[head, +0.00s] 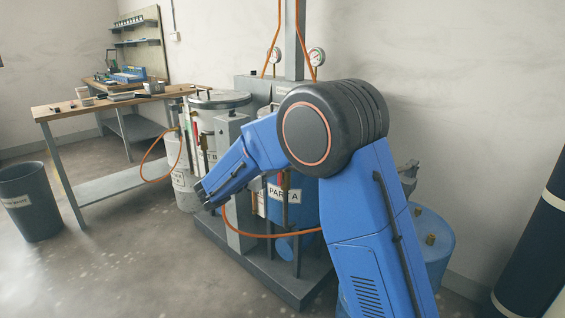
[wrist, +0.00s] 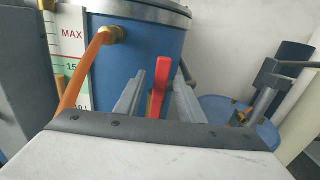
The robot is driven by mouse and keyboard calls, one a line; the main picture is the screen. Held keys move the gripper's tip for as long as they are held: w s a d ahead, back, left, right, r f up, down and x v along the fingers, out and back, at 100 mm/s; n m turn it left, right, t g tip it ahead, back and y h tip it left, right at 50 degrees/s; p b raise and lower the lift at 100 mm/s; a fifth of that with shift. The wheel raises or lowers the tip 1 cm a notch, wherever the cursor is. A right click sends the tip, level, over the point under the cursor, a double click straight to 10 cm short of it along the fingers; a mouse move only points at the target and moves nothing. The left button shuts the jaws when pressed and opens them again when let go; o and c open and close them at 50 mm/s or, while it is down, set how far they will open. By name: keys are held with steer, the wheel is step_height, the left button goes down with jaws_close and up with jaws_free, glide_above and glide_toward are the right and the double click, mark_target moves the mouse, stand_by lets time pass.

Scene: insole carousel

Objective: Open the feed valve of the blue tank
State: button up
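The blue tank (wrist: 215,12) fills the upper middle of the wrist view. In the head view the blue tank (head: 298,212), labelled PART A, is partly hidden behind my arm. A red lever (wrist: 157,90) stands nearly upright in front of the tank in the wrist view; I take it as the feed valve's handle. My gripper (wrist: 161,78) is open, one finger on each side of the lever, with gaps showing. I cannot tell how deep the lever sits between them. In the head view my gripper (head: 203,194) is small and the lever is not clear.
An orange hose (wrist: 82,70) runs from a brass fitting (wrist: 115,34) beside a level gauge (wrist: 72,40), left of the fingers. A grey post (head: 232,180) stands close to my gripper. A workbench (head: 110,105) and bin (head: 30,205) are left; open floor lies in front.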

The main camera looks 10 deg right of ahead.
steer(key=v, duration=1.1)
